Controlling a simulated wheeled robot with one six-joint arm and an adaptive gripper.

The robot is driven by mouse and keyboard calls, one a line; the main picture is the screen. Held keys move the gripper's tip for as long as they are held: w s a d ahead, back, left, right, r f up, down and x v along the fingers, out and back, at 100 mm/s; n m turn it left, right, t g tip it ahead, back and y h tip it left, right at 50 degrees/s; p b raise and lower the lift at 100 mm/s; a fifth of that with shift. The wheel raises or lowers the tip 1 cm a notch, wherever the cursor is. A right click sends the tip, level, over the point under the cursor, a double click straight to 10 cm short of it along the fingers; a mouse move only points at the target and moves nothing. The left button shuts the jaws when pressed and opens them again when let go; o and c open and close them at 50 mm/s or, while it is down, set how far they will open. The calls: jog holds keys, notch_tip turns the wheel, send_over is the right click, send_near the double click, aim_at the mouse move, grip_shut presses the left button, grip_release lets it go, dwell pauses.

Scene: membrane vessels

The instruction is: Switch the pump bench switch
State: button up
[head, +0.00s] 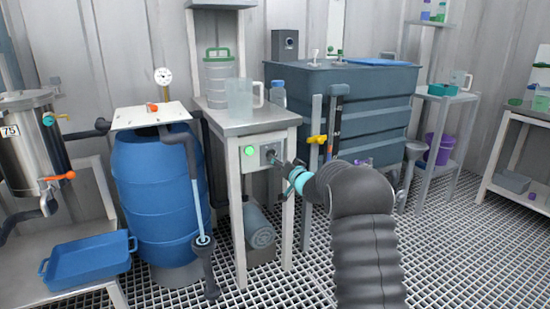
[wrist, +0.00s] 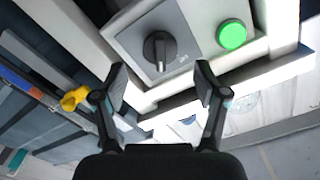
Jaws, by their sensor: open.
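The pump bench switch is a black rotary knob (wrist: 158,52) on a grey control plate (wrist: 187,22) with a lit green round button (wrist: 232,34) beside it. In the head view the control plate (head: 258,153) is on the front of the pump bench (head: 243,129), with the green button (head: 249,150) at its left. My gripper (wrist: 160,85) is open and empty in the wrist view, its two fingers apart just short of the knob. In the head view my gripper (head: 278,162) is at the plate and hides part of the knob.
A clear jug (head: 239,99) and a blue-capped bottle (head: 278,94) stand on the bench top. A blue barrel (head: 155,180) is to the left. A yellow valve handle (head: 317,139) on a pipe is close to the right of my gripper. A large grey tank (head: 375,105) stands behind.

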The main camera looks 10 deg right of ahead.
jog(key=shift+x, duration=2.3)
jog(key=c, duration=1.2)
